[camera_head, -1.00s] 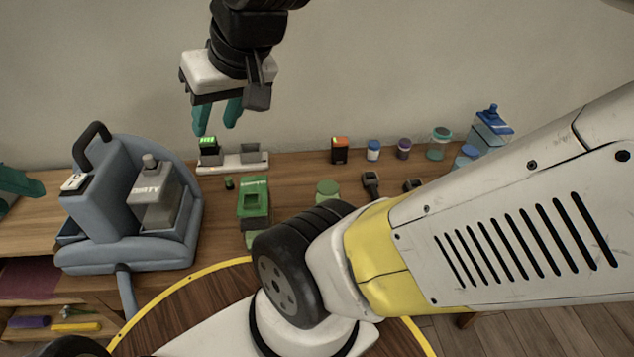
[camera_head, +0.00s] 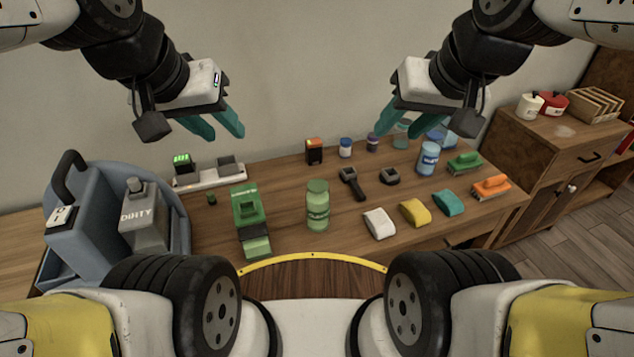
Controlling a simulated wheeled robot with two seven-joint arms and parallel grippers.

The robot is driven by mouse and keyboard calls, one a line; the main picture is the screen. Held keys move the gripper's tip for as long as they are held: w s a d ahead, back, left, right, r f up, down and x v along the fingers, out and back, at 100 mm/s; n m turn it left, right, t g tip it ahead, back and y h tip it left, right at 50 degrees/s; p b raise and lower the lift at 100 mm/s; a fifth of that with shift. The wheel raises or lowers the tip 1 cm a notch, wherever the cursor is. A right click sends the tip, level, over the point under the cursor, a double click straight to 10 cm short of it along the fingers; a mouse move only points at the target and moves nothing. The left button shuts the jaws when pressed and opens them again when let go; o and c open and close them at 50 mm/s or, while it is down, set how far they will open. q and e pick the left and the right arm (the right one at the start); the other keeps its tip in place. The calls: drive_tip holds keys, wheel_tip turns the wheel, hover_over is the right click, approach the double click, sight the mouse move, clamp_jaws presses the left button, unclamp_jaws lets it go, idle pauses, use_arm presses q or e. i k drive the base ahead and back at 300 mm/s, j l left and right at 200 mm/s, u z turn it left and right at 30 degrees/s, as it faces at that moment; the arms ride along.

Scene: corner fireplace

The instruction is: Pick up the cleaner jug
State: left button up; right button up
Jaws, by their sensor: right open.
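No jug is plainly readable by label. A blue translucent container (camera_head: 443,138) at the back right of the wooden table may be the cleaner jug; my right gripper and arm cover much of it. A blue bottle (camera_head: 428,160) stands in front of it, and a green bottle (camera_head: 317,208) stands upright mid-table. My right gripper (camera_head: 389,136) is open, its teal fingers pointing down in front of the back-right items. My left gripper (camera_head: 226,137) is open and empty, above the back left of the table. Neither gripper visibly holds anything.
A blue-grey machine with a tank marked DIRTY (camera_head: 143,222) stands at the left. A charger (camera_head: 208,177), a green device (camera_head: 247,212), dark tool heads (camera_head: 352,183), sponges (camera_head: 415,212) and brushes (camera_head: 491,187) lie about. A cabinet (camera_head: 560,165) stands at the right.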

sight(317, 192)
drive_tip(key=l+u, duration=0.2)
drive_tip(key=u, duration=0.25)
drive_tip(key=l+u, duration=0.15)
drive_tip(key=u, duration=0.3)
drive_tip(key=l+u, duration=0.15)
drive_tip(key=u, duration=0.35)
drive_tip(key=k+l+u, duration=0.35)
drive_tip(key=l, duration=0.35)
drive_tip(key=k+l+u, duration=0.35)
drive_tip(key=k+l, duration=0.35)
drive_tip(key=l, duration=0.3)
drive_tip(key=k+l, duration=0.1)
drive_tip(key=l, duration=0.25)
